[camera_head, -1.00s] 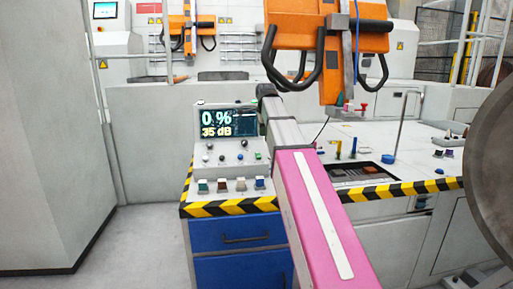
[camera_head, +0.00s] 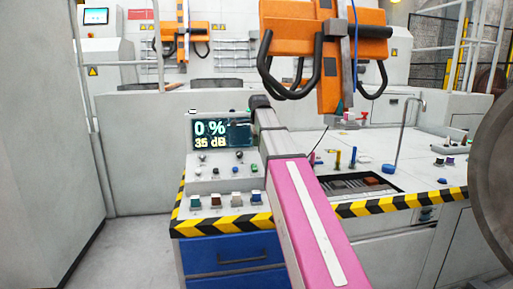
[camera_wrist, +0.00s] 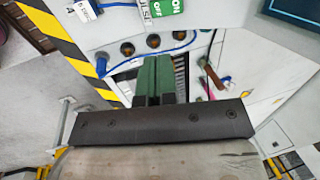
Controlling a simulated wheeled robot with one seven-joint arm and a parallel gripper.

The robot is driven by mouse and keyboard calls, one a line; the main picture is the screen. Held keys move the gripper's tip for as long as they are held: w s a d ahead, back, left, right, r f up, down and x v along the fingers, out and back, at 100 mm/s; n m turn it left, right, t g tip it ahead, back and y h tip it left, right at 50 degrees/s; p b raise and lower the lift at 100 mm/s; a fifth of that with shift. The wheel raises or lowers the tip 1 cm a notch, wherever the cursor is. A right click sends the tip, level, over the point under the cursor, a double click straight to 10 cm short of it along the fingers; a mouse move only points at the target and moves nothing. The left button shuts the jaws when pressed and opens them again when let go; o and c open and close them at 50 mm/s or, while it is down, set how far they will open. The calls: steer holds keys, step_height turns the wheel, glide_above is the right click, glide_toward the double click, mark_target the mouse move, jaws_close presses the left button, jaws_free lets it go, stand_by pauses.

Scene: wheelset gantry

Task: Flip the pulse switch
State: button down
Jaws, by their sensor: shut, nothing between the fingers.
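A green switch part marked ON and OFF (camera_wrist: 160,9) shows at the top edge of the wrist view, with partly cut-off lettering beside it that seems to read PULSE. In the head view my arm hides the gripper.
The console screen (camera_head: 222,134) reads 0 % and 35 dB. Round dark sockets (camera_wrist: 127,48) and a blue cable (camera_wrist: 108,73) lie near my fingers. A recessed tray (camera_head: 352,184) is at right. An orange handled unit (camera_head: 330,50) hangs above. Open floor lies at left.

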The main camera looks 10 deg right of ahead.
mark_target(255, 167)
steer(key=x, duration=1.2)
steer(key=shift+s+f+t, duration=0.25)
steer(key=shift+f+t, duration=0.05)
steer(key=shift+f, duration=0.05)
steer(key=shift+w+f, duration=0.1)
steer(key=shift+w, duration=0.05)
steer(key=shift+w+r, duration=0.1)
steer(key=shift+r, duration=0.7)
steer(key=shift+r, duration=0.1)
